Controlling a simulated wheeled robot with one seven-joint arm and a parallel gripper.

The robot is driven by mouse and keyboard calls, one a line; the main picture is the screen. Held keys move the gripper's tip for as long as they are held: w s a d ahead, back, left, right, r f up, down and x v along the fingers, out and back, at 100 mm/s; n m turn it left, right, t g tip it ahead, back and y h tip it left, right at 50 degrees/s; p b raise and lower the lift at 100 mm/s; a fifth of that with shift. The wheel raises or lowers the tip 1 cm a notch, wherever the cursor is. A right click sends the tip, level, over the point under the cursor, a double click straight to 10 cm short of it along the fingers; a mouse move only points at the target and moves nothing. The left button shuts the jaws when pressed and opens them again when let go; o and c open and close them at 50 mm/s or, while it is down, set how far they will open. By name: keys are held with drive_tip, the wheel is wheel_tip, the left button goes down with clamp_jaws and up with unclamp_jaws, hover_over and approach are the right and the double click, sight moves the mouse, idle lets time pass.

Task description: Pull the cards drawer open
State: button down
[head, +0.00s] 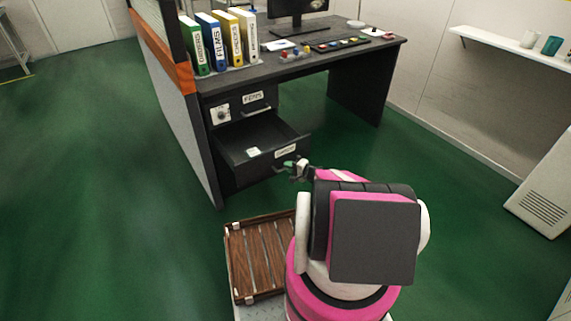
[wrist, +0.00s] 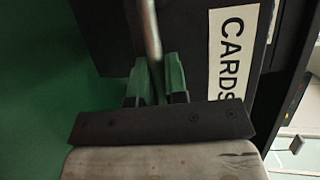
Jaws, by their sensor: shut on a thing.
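The cards drawer (head: 250,170) is the lower drawer of the dark desk, and it stands pulled out with its inside showing. A small pale item (head: 253,152) lies in it. Its white CARDS label (wrist: 232,45) is readable in the wrist view. My gripper (head: 293,167) is at the drawer front. In the wrist view its green fingers (wrist: 156,82) are shut on the grey bar handle (wrist: 150,35) of this drawer. My arm hides part of the floor to the right of the drawer.
The upper drawer (head: 240,106) is shut, with a handle, a label and a round dial. Binders (head: 220,45), a monitor (head: 297,12) and small items stand on the desk top (head: 335,52). A slatted wooden tray (head: 262,258) is in front of the drawer. Green floor is clear at left.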

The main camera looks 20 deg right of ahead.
drive_tip(key=shift+s, duration=0.1)
idle(0.3)
drive_tip(key=c, duration=1.2)
unclamp_jaws()
drive_tip(key=shift+o, duration=0.2)
drive_tip(key=shift+s+d, duration=0.1)
drive_tip(key=shift+d, duration=0.05)
drive_tip(key=v, duration=1)
drive_tip(key=shift+s+d, duration=0.2)
drive_tip(key=shift+a+r, duration=0.1)
drive_tip(key=shift+r, duration=0.05)
